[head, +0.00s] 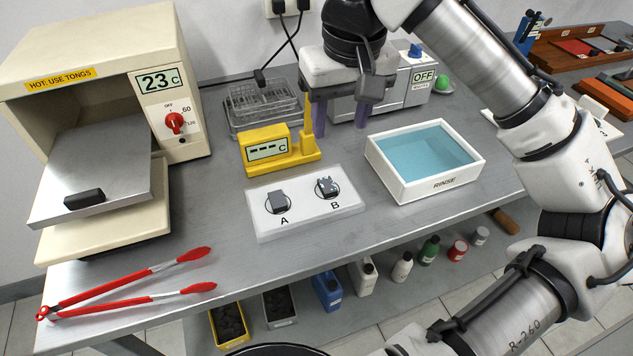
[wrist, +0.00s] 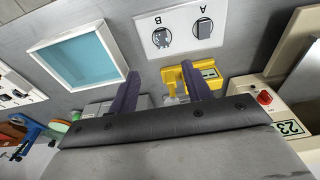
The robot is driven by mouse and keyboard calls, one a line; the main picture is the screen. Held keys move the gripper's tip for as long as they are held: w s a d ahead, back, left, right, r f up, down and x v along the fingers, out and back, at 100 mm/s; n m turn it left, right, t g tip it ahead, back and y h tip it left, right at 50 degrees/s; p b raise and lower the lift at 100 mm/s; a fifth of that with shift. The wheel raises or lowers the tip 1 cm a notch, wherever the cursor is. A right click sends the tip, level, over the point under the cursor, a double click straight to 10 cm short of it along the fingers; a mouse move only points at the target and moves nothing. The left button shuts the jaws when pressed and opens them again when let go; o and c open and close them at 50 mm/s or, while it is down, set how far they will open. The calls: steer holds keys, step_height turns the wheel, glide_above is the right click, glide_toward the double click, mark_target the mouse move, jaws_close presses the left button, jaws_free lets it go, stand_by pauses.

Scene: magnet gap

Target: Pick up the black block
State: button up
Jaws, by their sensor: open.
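A black block (head: 84,199) lies on the grey metal plate (head: 100,160) of the cream heating unit at the left in the head view. The wrist view does not show it. My gripper (head: 342,122) is open and empty above the back middle of the bench, well to the right of the block. Its two purple fingers also show in the wrist view (wrist: 160,74).
The heating unit (head: 90,60) reads 23 C and has a "HOT: USE TONGS" label. Red tongs (head: 125,285) lie at the front left. The yellow meter (head: 268,150), white board (head: 262,224) and blue-filled rinse tray (head: 425,150) stand between unit and arm. A wire basket (head: 262,105) is behind.

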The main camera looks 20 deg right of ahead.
steer(key=f, duration=0.2)
glide_above(327, 185)
steer(key=f, duration=0.5)
steer(key=s+f+b, duration=0.1)
steer(key=f, duration=0.2)
steer(key=shift+d, duration=0.25)
steer(key=shift+w+a+f, duration=0.1)
steer(key=shift+w+f, duration=0.1)
steer(key=shift+f, duration=1.15)
steer(key=shift+w+a+f, duration=0.1)
steer(key=shift+w+f, duration=0.1)
steer(key=shift+f, duration=1.1)
jaws_close()
